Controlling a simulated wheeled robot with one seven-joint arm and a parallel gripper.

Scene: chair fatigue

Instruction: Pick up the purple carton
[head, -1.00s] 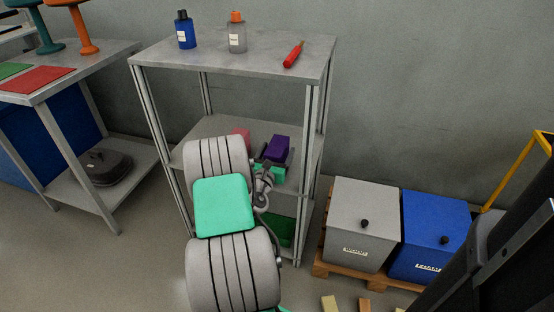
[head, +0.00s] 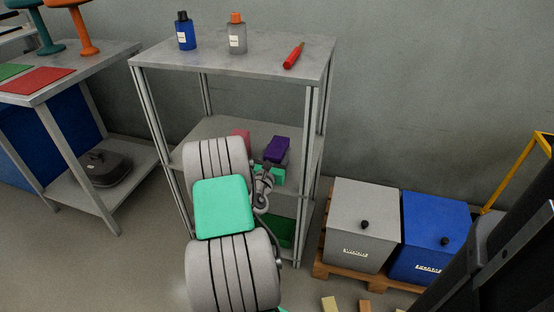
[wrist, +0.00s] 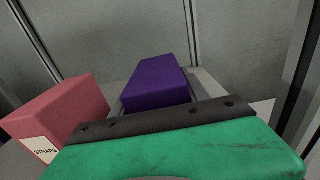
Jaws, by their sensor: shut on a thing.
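The purple carton (head: 277,149) is at the middle shelf of the grey rack in the head view. In the wrist view the purple carton (wrist: 156,82) sits just beyond the dark edge of my green gripper body, between the fingers. My gripper (head: 272,165) reaches into the rack at the carton and is shut on it. The fingertips are mostly hidden behind the gripper body and the carton. I cannot tell whether the carton's underside touches the shelf.
A pink carton labelled STRAPS (wrist: 62,112) stands left of the purple one, apart from it. The grey rack (head: 150,62) has posts close on both sides and a top shelf above, bearing a blue bottle (head: 186,31), a grey bottle (head: 237,34) and a red tool (head: 293,56).

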